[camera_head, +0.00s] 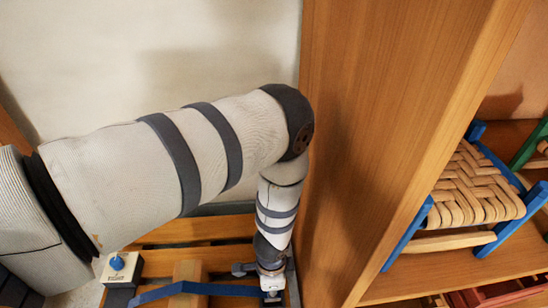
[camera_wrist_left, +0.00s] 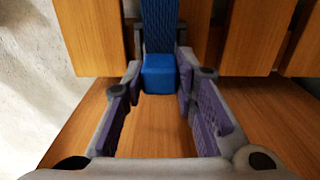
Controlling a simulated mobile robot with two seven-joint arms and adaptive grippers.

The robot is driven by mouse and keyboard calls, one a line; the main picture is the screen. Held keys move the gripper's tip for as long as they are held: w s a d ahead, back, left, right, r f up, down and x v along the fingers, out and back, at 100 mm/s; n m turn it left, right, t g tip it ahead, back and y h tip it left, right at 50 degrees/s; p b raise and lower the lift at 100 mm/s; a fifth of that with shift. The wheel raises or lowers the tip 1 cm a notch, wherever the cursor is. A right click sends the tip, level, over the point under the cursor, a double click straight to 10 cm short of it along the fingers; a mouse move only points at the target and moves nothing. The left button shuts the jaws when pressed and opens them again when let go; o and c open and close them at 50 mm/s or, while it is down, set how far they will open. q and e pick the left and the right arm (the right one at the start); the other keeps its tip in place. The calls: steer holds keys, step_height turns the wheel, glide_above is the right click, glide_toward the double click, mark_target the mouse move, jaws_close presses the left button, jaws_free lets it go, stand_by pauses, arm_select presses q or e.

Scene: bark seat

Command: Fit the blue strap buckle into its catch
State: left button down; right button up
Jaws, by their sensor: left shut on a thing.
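My left gripper (camera_head: 271,284) is low in the head view, over the wooden slats. In the left wrist view, its purple-padded fingers (camera_wrist_left: 160,76) are shut on the blue buckle (camera_wrist_left: 158,80), a block with the woven blue strap (camera_wrist_left: 160,28) running away from it. In the head view the blue strap (camera_head: 190,288) runs left from the gripper, and the gripper hides the buckle. A small box with a pale top and a round blue knob (camera_head: 117,264) stands at the strap's left; I cannot tell whether it is the catch. My right gripper is not in view.
Wooden slats (camera_head: 195,230) lie under the gripper, with gaps between them. A tall wooden panel (camera_head: 370,130) stands close to the gripper's right. Beyond it, a shelf holds a blue-framed woven stool (camera_head: 475,190) and a red item (camera_head: 500,293). A pale wall is behind.

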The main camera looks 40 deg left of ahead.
arm_select(q)
step_height(320, 180, down, 4)
steer(key=shift+r+b, duration=0.1)
steer(key=shift+b, duration=1)
steer(key=shift+r, duration=0.25)
steer(key=shift+f, duration=0.35)
steer(key=c, duration=1.3)
jaws_free()
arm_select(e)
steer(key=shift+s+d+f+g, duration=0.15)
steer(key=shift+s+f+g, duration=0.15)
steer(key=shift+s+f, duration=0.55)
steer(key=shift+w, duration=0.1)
